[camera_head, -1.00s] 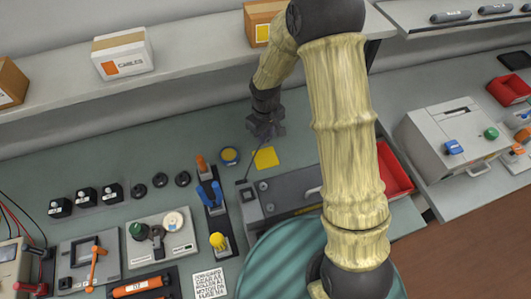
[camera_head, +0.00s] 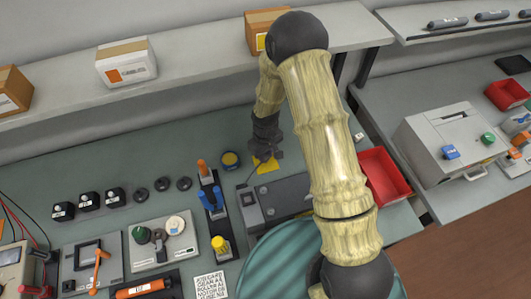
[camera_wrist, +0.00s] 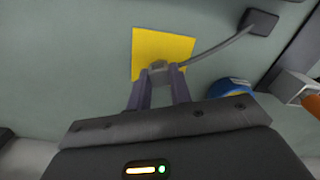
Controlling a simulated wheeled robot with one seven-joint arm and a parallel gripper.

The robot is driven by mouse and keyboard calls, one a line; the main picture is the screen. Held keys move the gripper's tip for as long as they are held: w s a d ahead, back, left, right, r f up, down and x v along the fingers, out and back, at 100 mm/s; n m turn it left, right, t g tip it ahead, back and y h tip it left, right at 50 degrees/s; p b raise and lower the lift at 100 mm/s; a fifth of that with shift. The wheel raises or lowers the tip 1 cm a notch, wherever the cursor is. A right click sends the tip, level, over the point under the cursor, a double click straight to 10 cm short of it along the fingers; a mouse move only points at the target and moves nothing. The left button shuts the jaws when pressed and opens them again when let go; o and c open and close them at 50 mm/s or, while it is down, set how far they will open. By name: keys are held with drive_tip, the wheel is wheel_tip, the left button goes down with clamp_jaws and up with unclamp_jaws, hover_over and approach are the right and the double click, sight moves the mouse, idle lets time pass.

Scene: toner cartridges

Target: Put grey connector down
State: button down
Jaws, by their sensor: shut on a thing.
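My gripper (camera_wrist: 158,84) is shut on the small grey connector (camera_wrist: 158,67) in the wrist view. The connector is over the lower middle of the yellow square (camera_wrist: 160,45); I cannot tell whether it touches it. A grey cable runs from the connector to a dark grey block (camera_wrist: 261,22) at upper right. In the head view my gripper (camera_head: 264,160) is at the yellow square (camera_head: 267,166), partly covering it, and the connector cannot be made out.
A rack with blue and orange-handled tools (camera_head: 212,215) is further left. A grey device (camera_head: 275,200) lies in front. A red tray (camera_head: 384,178) is at right, and a shelf with boxes (camera_head: 126,62) runs behind.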

sight(266, 156)
drive_tip(key=shift+f, duration=0.15)
drive_tip(key=shift+f, duration=0.2)
drive_tip(key=c, duration=1.3)
unclamp_jaws()
drive_tip(key=shift+r, duration=0.1)
wheel_tip(266, 156, up, 12)
drive_tip(key=b, duration=0.2)
drive_tip(key=shift+r+b, duration=0.1)
drive_tip(key=shift+b, duration=0.25)
